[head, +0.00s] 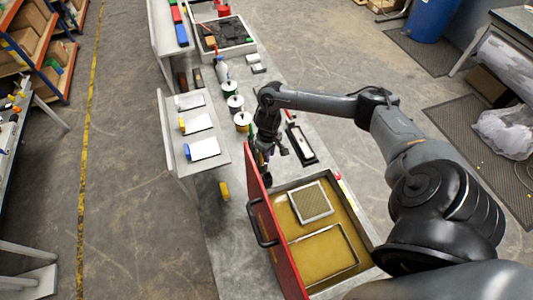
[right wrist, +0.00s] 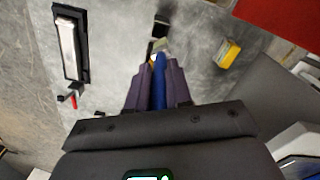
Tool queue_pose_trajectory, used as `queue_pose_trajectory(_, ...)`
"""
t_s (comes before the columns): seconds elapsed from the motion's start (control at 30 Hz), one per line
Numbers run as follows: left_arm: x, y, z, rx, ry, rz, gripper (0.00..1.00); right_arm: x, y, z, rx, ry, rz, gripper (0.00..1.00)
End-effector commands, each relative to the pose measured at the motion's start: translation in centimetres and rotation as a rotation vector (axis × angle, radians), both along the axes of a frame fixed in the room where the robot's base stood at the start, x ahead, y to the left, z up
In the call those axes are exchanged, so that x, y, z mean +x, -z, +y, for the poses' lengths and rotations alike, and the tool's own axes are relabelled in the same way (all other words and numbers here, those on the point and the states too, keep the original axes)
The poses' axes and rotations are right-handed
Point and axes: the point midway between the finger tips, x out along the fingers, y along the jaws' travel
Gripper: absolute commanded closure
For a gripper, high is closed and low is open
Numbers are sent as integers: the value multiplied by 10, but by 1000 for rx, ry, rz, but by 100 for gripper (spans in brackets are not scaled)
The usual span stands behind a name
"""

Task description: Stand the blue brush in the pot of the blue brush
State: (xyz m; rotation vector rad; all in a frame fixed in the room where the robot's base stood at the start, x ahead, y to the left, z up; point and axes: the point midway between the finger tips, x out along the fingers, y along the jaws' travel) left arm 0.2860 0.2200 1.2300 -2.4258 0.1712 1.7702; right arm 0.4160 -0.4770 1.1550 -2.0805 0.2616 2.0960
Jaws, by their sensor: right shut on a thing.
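My right gripper (head: 265,152) hangs over the grey bench, just beyond the red-fronted drawer. In the right wrist view, its purple-padded fingers (right wrist: 158,78) are shut on the blue brush (right wrist: 159,82), with a pale tip showing past the fingertips. In the head view the arm largely hides the brush. Three round pots stand in a row to the left of the gripper: a far pot (head: 228,87), a middle pot (head: 235,104) and a near pot (head: 243,122). I cannot tell which belongs to the blue brush. My left gripper is out of view.
A yellow block (head: 224,190) lies on the bench. A side shelf (head: 188,128) holds white cards. A tool tray (head: 226,38) stands at the back.

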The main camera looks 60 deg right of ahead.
Motion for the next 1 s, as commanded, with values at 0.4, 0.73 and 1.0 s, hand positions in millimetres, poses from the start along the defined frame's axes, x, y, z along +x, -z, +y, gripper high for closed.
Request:
queue_pose_trajectory(0.4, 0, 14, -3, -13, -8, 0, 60, 0, 24, 1, 1, 0, 1, 100)
queue_pose_trajectory(0.73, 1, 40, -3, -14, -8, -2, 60, 0, 49, 1, 0, 0, 0, 100)
queue_pose_trajectory(1.0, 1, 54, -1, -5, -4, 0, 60, 0, 65, 1, 1, 1, 1, 100)
